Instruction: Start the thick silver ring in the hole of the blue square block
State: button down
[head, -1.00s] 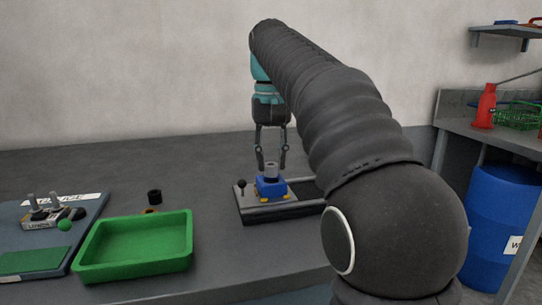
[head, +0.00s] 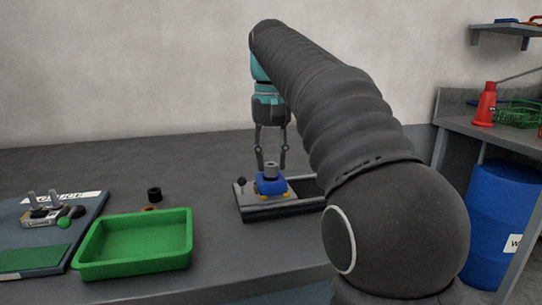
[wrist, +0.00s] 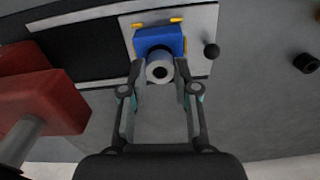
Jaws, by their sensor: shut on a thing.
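The thick silver ring (head: 271,169) stands upright at the top of the blue square block (head: 270,184). My gripper (head: 271,166) points straight down with a finger on each side of the ring. In the wrist view, the gripper (wrist: 160,72) is shut on the ring (wrist: 160,70), whose round opening faces the camera. The ring overlaps the near edge of the blue block (wrist: 158,40) there. The block's hole is hidden, so I cannot tell whether the ring's lower end is inside it. The block sits on a grey and black fixture (head: 285,209) among yellow clamps.
A black knobbed lever (head: 241,183) stands left of the block. A green tray (head: 133,264), a black ring (head: 154,195) and a copper-coloured ring (head: 150,209) lie further left. A red block-like object (wrist: 45,105) is close on the left in the wrist view.

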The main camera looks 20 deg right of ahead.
jog(key=shift+f, duration=0.75)
dwell(1.3)
jog(key=shift+c, duration=1.5)
grip_release()
